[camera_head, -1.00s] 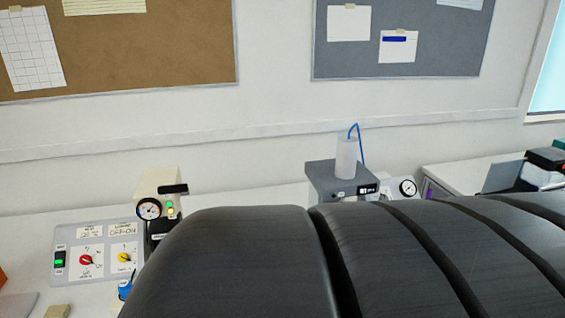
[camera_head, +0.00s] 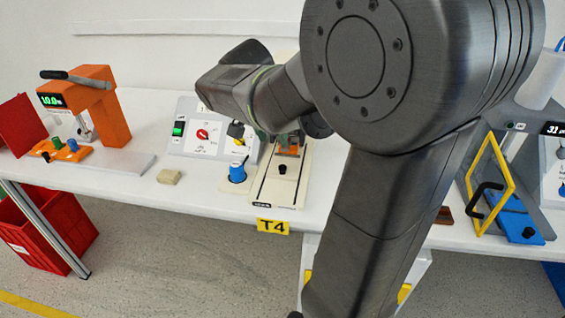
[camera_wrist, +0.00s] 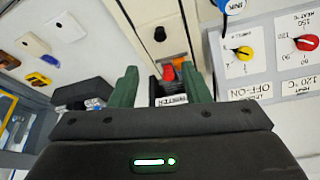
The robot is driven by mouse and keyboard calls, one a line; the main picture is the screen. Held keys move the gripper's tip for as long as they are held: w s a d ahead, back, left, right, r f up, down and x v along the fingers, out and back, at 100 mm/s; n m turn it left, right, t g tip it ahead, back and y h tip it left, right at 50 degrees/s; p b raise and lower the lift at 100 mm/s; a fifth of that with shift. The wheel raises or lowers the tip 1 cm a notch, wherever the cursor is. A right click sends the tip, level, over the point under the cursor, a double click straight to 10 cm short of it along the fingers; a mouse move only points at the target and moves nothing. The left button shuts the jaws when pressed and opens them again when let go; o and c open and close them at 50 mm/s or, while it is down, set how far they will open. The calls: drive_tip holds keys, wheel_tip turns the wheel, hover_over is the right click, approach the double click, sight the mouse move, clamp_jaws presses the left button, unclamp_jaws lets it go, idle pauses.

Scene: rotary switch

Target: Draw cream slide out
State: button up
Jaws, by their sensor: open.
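The cream slide (camera_head: 278,182) lies on the bench below the tilted control panel, a long cream piece with dark edge lines and a black knob (camera_head: 283,169). An orange piece (camera_head: 290,149) sits at its far end. In the wrist view the slide (camera_wrist: 150,12) runs up out of the top edge, with its black knob (camera_wrist: 160,34) showing. My gripper (camera_wrist: 160,84) has two green fingers spread apart with nothing held. A red part (camera_wrist: 168,73) and a label show between the fingers, beyond the knob. In the head view my arm hides most of the gripper.
A blue-capped pot (camera_head: 237,173) stands just left of the slide. The control panel (camera_head: 207,135) with red and yellow dials is behind it. An orange press (camera_head: 98,105) is at left, a yellow-framed device (camera_head: 490,185) at right. A beige block (camera_head: 169,177) lies on the bench.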

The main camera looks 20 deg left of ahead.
sight(282, 167)
drive_tip(key=b+x, duration=0.1)
drive_tip(key=x, duration=1.2)
drive_tip(key=shift+w+f, duration=0.2)
drive_tip(key=shift+f, duration=0.1)
clamp_jaws()
